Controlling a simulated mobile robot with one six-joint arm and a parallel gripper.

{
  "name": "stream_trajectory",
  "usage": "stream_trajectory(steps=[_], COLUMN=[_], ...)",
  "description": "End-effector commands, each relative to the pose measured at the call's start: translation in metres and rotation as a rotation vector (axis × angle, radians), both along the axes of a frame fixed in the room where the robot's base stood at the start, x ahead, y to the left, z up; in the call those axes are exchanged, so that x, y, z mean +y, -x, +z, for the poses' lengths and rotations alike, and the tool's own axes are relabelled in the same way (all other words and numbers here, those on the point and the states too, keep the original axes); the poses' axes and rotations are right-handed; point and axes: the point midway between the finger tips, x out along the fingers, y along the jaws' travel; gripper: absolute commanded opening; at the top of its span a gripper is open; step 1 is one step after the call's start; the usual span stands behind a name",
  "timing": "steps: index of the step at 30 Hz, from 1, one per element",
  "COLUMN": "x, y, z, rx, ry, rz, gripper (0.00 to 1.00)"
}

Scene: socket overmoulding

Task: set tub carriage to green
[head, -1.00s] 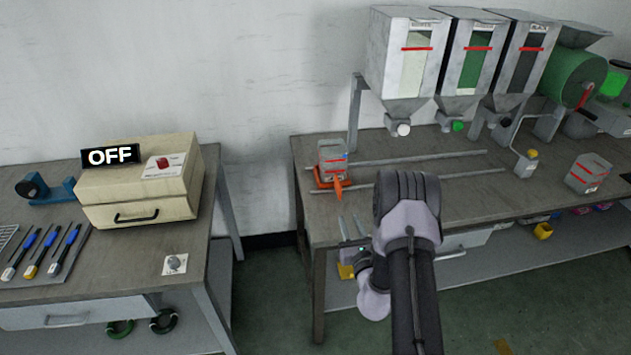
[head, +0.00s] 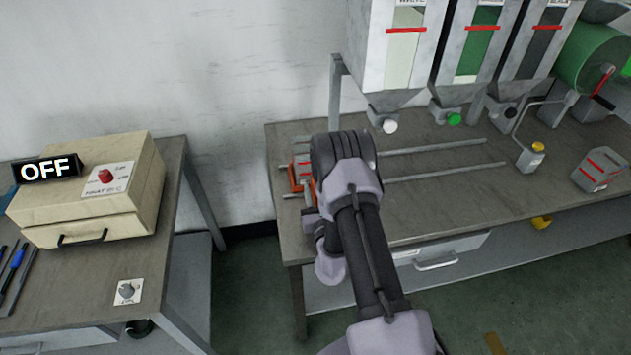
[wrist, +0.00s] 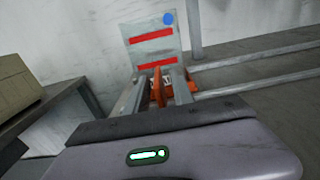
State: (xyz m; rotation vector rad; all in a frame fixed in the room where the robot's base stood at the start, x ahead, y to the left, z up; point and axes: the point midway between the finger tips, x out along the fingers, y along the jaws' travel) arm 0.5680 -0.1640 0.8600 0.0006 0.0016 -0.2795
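The orange tub carriage (head: 293,178) stands at the left end of the two rails, with the clear, red-banded tub (head: 301,162) on it. My arm partly hides both in the head view. In the wrist view the tub (wrist: 153,50) is straight ahead, with the carriage's orange upright handle (wrist: 157,88) below it. My gripper (wrist: 156,88) is open, its grey fingers on either side of that handle, with gaps showing. The green hopper (head: 479,40), with a green nozzle, stands over the rails between the white hopper (head: 405,45) and the black hopper (head: 540,45).
The rails (head: 430,148) run right along the bench and look clear. A second red-banded container (head: 600,169) and a small yellow-topped device (head: 531,157) stand farther right. A beige heater box marked OFF (head: 90,195) sits on the left table.

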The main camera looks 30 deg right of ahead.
Motion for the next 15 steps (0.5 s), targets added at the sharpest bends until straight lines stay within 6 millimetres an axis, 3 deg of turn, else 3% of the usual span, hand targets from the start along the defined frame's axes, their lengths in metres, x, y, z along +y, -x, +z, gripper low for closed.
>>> stream_trajectory(steps=[7,11,15], x=[0.0003,0.0002,0.0002], y=[0.0,-0.0001,-0.0001], z=[0.0,0.0,0.0001], rx=[0.0,0.0,0.0], ry=[0.0,0.0,0.0], rz=[0.0,0.0,0.0], gripper=[0.29,0.04,0.0])
